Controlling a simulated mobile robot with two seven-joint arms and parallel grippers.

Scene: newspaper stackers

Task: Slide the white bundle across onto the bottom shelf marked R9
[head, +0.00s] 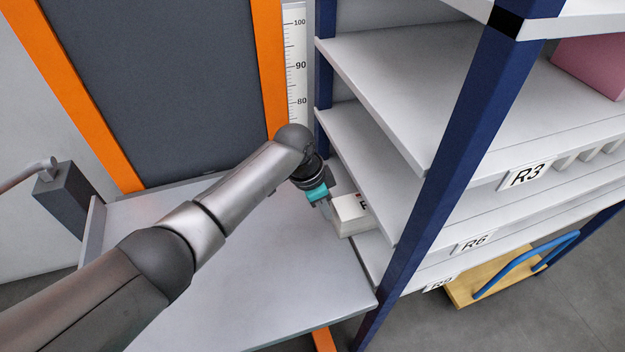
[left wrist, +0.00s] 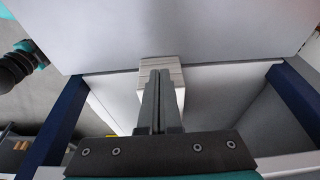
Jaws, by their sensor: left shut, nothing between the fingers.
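The white bundle (head: 350,214) is a small pale block with a dark mark on its side. It sits where the grey platform (head: 240,270) meets the bottom shelf (head: 371,258), and also shows in the left wrist view (left wrist: 160,66) as layered sheets across that edge. My left gripper (head: 327,208) is shut and empty, right beside the bundle on the platform side. Its fingers (left wrist: 158,100) cover part of the bundle; contact cannot be told. The R9 label (head: 440,283) is low on the rack, partly hidden by the shelf above. My right gripper seems partly visible in the left wrist view (left wrist: 22,62).
Blue posts (head: 450,150) flank the shelf opening, with the R6 shelf (head: 400,200) and R3 shelf (head: 400,95) close above. A yellow cart with a blue handle (head: 480,285) stands beyond. The platform's front half is clear.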

